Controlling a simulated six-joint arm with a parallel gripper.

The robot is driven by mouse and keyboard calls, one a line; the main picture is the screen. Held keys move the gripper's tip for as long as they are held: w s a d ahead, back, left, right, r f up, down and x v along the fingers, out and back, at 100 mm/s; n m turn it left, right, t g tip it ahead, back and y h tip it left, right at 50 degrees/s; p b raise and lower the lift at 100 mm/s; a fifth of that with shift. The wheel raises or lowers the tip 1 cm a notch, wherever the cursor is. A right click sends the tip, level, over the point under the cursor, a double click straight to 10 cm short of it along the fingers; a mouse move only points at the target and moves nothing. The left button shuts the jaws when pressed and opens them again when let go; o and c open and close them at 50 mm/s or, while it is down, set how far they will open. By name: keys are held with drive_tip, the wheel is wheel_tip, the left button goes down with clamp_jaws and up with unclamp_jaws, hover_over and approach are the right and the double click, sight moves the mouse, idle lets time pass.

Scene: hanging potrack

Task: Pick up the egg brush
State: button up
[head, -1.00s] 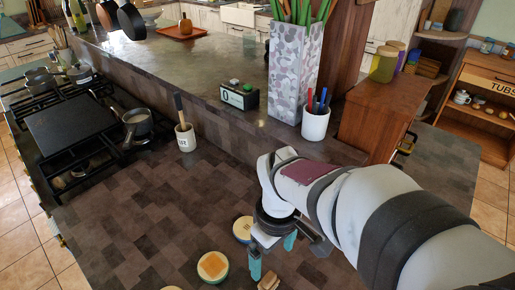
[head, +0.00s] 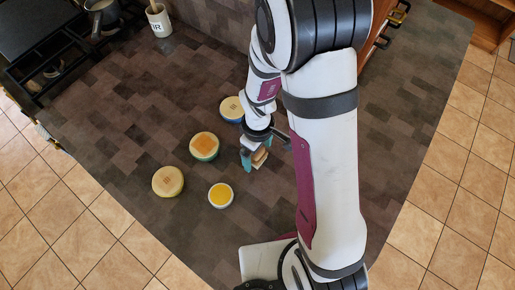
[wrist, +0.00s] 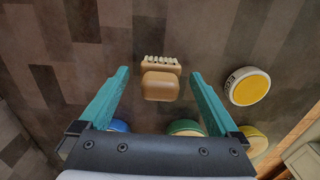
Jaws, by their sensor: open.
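The egg brush is a small tan wooden block with a row of pale bristles. In the wrist view the egg brush (wrist: 160,86) lies between the two teal fingers, with clear gaps on both sides. My gripper (wrist: 160,75) is open and empty, pointing down over the brush. In the head view the egg brush (head: 260,157) shows on the dark counter beside my gripper (head: 257,154), partly hidden by the fingers. I cannot tell the exact height of the fingertips above the counter.
Several round lidded containers stand left of the brush: an orange-topped one (head: 204,146), a tan-topped one (head: 168,181), a yellow-topped one (head: 221,195) and one behind my gripper (head: 231,109). A crock (head: 159,20) and stove (head: 50,45) are farther back. Counter between is clear.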

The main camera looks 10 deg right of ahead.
sight(263, 150)
clamp_jaws()
idle(0.3)
drive_tip(key=shift+r, duration=0.15)
drive_tip(key=shift+r, duration=0.3)
drive_tip(key=r, duration=0.2)
drive_tip(key=d+r, duration=0.1)
drive_tip(key=r, duration=0.1)
drive_tip(key=shift+s, duration=0.15)
drive_tip(key=s+d+r, duration=0.4)
drive_tip(key=d+r, duration=0.2)
drive_tip(key=d, duration=0.4)
drive_tip(key=c, duration=0.6)
unclamp_jaws()
drive_tip(key=shift+c, duration=0.2)
drive_tip(key=shift+a, duration=0.1)
drive_tip(key=c, duration=0.6)
